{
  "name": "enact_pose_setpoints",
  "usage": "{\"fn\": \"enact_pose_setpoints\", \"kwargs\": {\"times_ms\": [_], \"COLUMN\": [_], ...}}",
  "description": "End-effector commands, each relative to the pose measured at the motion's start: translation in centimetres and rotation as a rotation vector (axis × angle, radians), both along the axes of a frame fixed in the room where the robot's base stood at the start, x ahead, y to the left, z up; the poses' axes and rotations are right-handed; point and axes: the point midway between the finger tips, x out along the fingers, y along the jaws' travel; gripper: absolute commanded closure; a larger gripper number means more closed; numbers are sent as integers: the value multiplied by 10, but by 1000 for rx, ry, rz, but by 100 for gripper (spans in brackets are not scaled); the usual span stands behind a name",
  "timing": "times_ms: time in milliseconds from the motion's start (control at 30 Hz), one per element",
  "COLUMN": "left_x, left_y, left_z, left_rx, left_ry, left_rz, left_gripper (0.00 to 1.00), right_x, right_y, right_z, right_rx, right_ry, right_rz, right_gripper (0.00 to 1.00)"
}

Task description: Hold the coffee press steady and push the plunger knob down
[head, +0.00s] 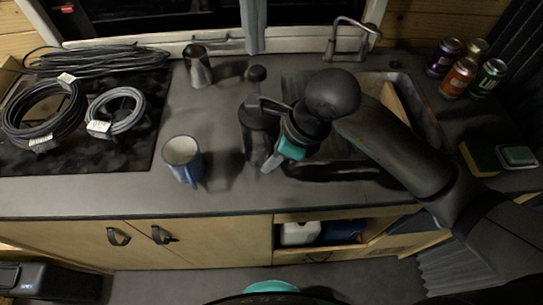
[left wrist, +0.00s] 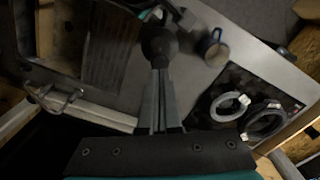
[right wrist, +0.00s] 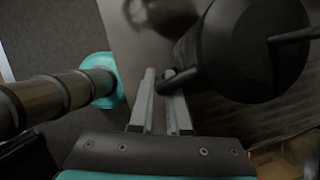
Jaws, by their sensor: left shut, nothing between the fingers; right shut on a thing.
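The dark coffee press (head: 257,137) stands upright on the counter, left of the sink. Its round black plunger knob (head: 256,73) stands raised above the lid. The knob also shows in the left wrist view (left wrist: 160,42), just past the fingertips. My left gripper (head: 254,50) is shut and empty, pointing down over the knob; a small gap seems to show. My right gripper (head: 268,165) is shut on the press's handle, at the right of its body. In the right wrist view the dark press (right wrist: 255,50) is beside the fingers (right wrist: 163,88). My right arm partly hides the handle.
A blue mug (head: 184,168) stands left of the press, and a metal pitcher (head: 198,68) behind it. Coiled cables (head: 45,112) lie on the hob. The sink (head: 425,115) and faucet (head: 352,38) are right; several cans (head: 458,78) and a sponge (head: 480,158) lie farther right.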

Motion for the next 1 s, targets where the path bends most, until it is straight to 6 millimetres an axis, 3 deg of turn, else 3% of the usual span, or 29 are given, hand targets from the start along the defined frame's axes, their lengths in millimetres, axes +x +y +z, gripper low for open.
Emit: {"fn": "enact_pose_setpoints", "kwargs": {"times_ms": [267,1000], "left_x": [0,0], "left_y": [0,0], "left_z": [-18,-18], "left_rx": [-1,-1], "left_ry": [0,0], "left_rz": [1,2], "left_gripper": [100,100], "right_x": [0,1], "right_y": [1,1], "right_z": [1,1], "right_rx": [2,3], "right_ry": [-2,-3], "right_rz": [1,1], "right_gripper": [100,100]}}
